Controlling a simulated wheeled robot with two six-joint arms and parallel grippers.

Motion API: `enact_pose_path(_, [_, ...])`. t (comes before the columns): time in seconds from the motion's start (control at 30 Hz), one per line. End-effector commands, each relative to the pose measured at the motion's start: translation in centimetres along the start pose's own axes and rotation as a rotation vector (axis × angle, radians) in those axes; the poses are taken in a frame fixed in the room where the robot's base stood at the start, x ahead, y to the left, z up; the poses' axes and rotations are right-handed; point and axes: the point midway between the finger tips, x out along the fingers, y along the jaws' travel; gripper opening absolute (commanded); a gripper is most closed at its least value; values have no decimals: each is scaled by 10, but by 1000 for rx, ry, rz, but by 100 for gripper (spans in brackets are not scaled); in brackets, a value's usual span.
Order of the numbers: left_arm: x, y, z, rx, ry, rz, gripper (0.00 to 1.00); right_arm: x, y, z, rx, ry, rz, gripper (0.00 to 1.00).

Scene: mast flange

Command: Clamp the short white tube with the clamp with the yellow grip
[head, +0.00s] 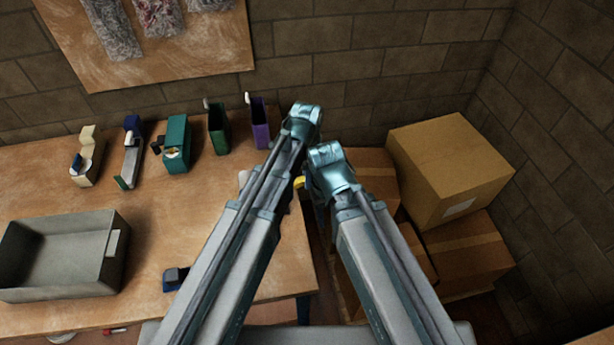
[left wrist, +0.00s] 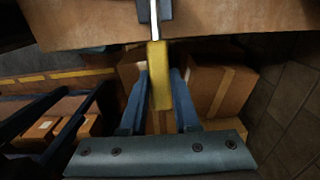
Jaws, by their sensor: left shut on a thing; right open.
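The clamp with the yellow grip (left wrist: 159,92) is in the left wrist view, between the blue fingers of my left gripper (left wrist: 160,78), which is shut on the grip. Its bright metal bar (left wrist: 154,22) runs up from the grip to a grey-blue part at the wooden table edge. In the head view a small piece of yellow (head: 299,183) shows between my arms. My right gripper (head: 314,188) is open, below its wrist, with its fingers mostly hidden. I cannot make out the short white tube; a pale thing (head: 243,179) is partly hidden behind my left arm.
On the table (head: 60,185) stand a grey bin (head: 112,270), a cream holder (head: 88,150), a teal holder (head: 177,145), a green one (head: 218,130) and a purple one (head: 260,125). Cardboard boxes (head: 450,160) fill the right.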

Motion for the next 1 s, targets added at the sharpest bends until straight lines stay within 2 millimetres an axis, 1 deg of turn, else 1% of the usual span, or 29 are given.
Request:
enact_pose_path(0.8, [0,0,0,0,1,0,0,0,0,0,0,0,0,50])
enact_pose_path(1.0, [-4,1,3,-1,39,1,0,-4,0,0,0,0,0,50])
